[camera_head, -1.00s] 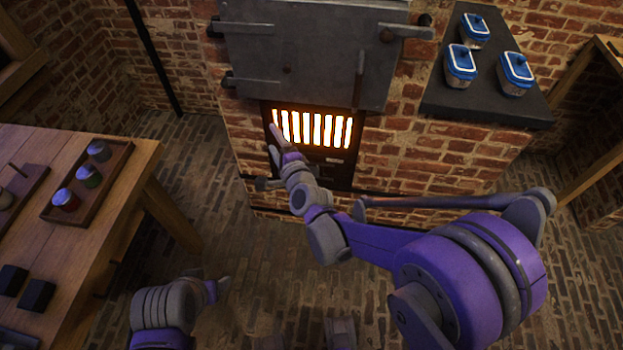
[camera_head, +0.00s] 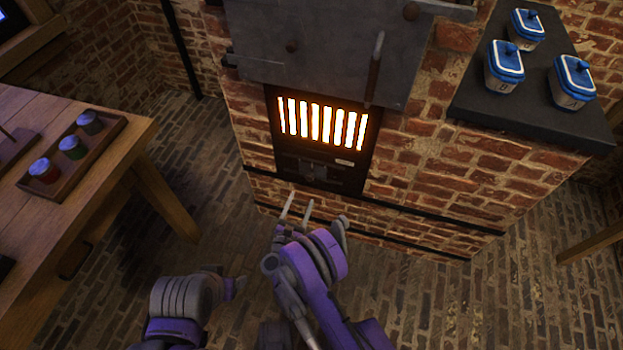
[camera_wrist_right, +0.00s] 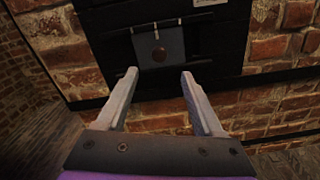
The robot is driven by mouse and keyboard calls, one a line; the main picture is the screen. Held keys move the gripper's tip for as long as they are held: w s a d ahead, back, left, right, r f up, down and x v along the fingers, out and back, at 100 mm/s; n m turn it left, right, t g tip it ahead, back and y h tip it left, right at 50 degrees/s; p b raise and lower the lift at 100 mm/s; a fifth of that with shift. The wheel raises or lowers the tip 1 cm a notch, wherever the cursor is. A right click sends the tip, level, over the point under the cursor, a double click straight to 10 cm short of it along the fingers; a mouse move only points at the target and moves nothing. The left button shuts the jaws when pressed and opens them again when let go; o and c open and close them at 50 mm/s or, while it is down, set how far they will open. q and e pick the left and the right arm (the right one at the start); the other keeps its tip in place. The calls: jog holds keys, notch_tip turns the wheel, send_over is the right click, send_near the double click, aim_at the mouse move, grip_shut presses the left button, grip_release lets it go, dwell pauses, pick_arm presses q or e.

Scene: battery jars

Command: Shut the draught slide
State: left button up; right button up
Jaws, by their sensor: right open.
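The draught slide (camera_head: 314,171) is a small grey plate on the dark panel under the glowing grate (camera_head: 321,123). My right gripper (camera_head: 298,202) is open and empty, below and in front of the panel. In the right wrist view its two fingers (camera_wrist_right: 160,74) point at the slide, one to each side below the knob, apart from it. My left gripper (camera_head: 239,284) is low in the head view, and its jaws are too unclear to read.
A grey metal door (camera_head: 320,50) with a handle hangs above the grate. Blue-lidded jars (camera_head: 505,66) stand on a dark slab (camera_head: 530,118) at right. A wooden table (camera_head: 85,205) with a tray of small jars (camera_head: 72,148) is at left. Brick floor lies open between.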

aim_at(309, 180)
jog(key=x, duration=1)
jog(key=shift+b, duration=0.3)
grip_shut()
dwell(0.9)
